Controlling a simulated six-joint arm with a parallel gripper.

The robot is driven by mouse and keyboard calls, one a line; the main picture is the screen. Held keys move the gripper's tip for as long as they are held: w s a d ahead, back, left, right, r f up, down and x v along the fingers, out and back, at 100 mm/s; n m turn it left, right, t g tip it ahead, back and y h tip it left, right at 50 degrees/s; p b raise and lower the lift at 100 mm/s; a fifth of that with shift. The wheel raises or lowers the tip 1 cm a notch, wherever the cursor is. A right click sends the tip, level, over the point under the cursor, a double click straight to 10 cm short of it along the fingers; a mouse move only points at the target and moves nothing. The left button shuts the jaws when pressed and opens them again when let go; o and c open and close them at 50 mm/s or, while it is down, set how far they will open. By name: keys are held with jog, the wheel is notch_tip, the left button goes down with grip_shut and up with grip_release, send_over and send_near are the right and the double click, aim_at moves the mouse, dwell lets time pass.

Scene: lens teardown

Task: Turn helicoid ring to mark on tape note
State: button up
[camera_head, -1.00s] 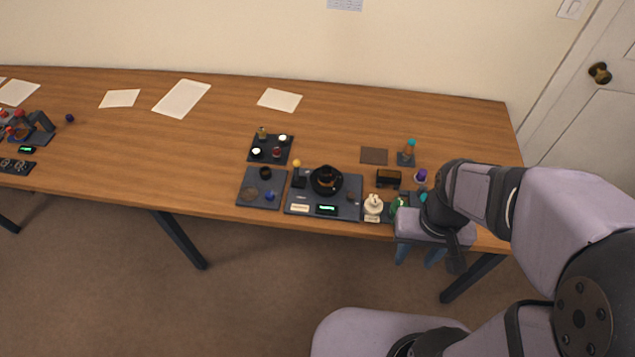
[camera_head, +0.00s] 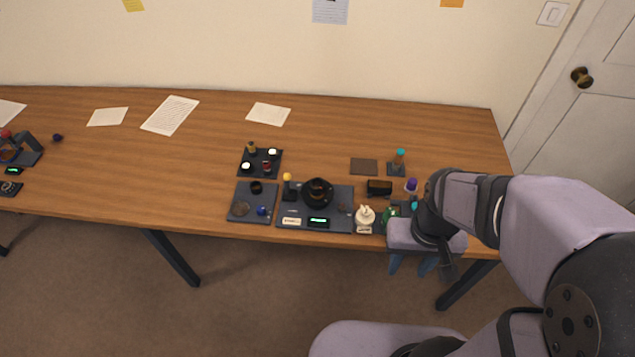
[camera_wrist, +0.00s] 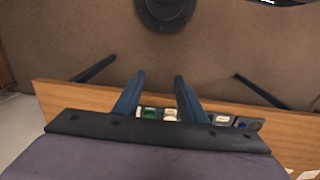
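A round black lens part (camera_head: 318,190), which looks like the helicoid ring, sits upright on a dark base plate (camera_head: 343,220) near the table's front edge. Its markings are too small to read. A small cream label (camera_head: 291,221) lies on the front of that plate beside a green-lit display; I cannot tell whether it is the tape note. My gripper (camera_head: 411,266) hangs in front of the table edge, right of the plate and apart from the ring. In the wrist view its blue fingers (camera_wrist: 160,80) are spread with nothing between them.
Close to the gripper stand a cream figure-like object (camera_head: 365,216), a green item (camera_head: 390,214) and a black box (camera_head: 379,187). Left of the plate are a dark tray (camera_head: 240,196) and a pad with several small parts (camera_head: 247,172). The table's back is mostly clear, with papers.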

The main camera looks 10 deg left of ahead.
jog(key=o, duration=0.5)
jog(key=shift+f, duration=0.1)
jog(key=shift+c, duration=0.2)
jog(key=m+t+y+b, duration=0.1)
jog(key=m+y+b, duration=1.2)
jog(key=m+b, duration=0.45)
send_near(318, 183)
jog(key=shift+s+a+f+m, duration=0.25)
jog(key=shift+a+f, duration=0.2)
jog(key=shift+a, duration=0.15)
jog(key=shift+s+a+f+m, duration=0.2)
jog(key=shift+a+f, duration=0.3)
jog(key=shift+a, duration=0.15)
jog(key=shift+m, duration=0.3)
jog(key=shift+w+r+p+x, duration=0.15)
jog(key=shift+p+x, duration=0.1)
jog(key=shift+x, duration=0.95)
jog(key=shift+w+r+p+x, duration=0.1)
jog(key=shift+w+p+x, duration=0.15)
jog(key=shift+x, duration=1)
jog(key=shift+w+r+p+x, duration=0.1)
jog(key=shift+p+x, duration=0.2)
jog(key=shift+x, duration=0.9)
